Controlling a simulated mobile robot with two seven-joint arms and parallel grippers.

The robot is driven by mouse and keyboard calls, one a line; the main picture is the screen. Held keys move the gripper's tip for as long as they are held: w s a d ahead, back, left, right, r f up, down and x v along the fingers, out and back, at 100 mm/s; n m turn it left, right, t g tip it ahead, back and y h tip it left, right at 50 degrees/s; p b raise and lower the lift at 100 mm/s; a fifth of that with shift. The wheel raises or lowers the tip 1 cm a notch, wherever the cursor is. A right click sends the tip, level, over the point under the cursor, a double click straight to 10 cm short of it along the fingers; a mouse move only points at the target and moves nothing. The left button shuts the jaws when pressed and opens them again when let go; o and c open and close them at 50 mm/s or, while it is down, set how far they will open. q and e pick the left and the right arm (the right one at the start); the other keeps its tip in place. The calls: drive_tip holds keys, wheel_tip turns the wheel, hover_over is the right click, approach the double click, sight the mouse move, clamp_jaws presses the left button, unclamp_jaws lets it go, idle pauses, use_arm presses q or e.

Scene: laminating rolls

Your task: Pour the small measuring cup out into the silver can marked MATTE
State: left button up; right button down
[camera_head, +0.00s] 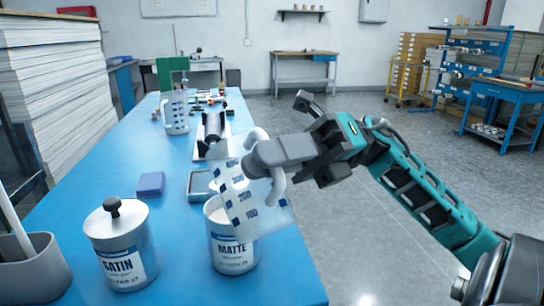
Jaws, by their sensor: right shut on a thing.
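The small measuring cup (241,207) is translucent with blue marks. My right gripper (262,158) is shut on its handle. The cup leans to the left with its base low on the right, and its body overlaps the top of the silver can marked MATTE (233,262). I cannot tell whether cup and can touch, or what the cup holds. The MATTE can stands upright near the table's right edge, its top partly hidden by the cup. My left gripper is not in view.
A lidded SATIN can (123,262) stands left of the MATTE can. A blue block (151,184), a shallow tray (200,186) and a dark roller (213,132) lie behind. Another measuring cup (176,113) stands farther back. A grey holder (35,272) is at front left on the blue table (75,207).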

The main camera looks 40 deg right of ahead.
idle(0.5)
drive_tip(key=shift+s+n+b, duration=0.15)
drive_tip(key=shift+n+b, duration=0.45)
drive_tip(key=shift+b, duration=0.2)
drive_tip(key=shift+s+a+r+n+g+b, duration=0.15)
drive_tip(key=shift+s+n+g+b, duration=0.25)
drive_tip(key=shift+n+b, duration=0.65)
drive_tip(key=shift+f+n+h+b, duration=0.2)
drive_tip(key=shift+n+h+b, duration=0.15)
drive_tip(key=shift+b, duration=0.2)
drive_tip(key=shift+s+f+n+b, duration=0.1)
drive_tip(key=shift+f+n+b, duration=0.1)
drive_tip(key=shift+n+b, duration=1)
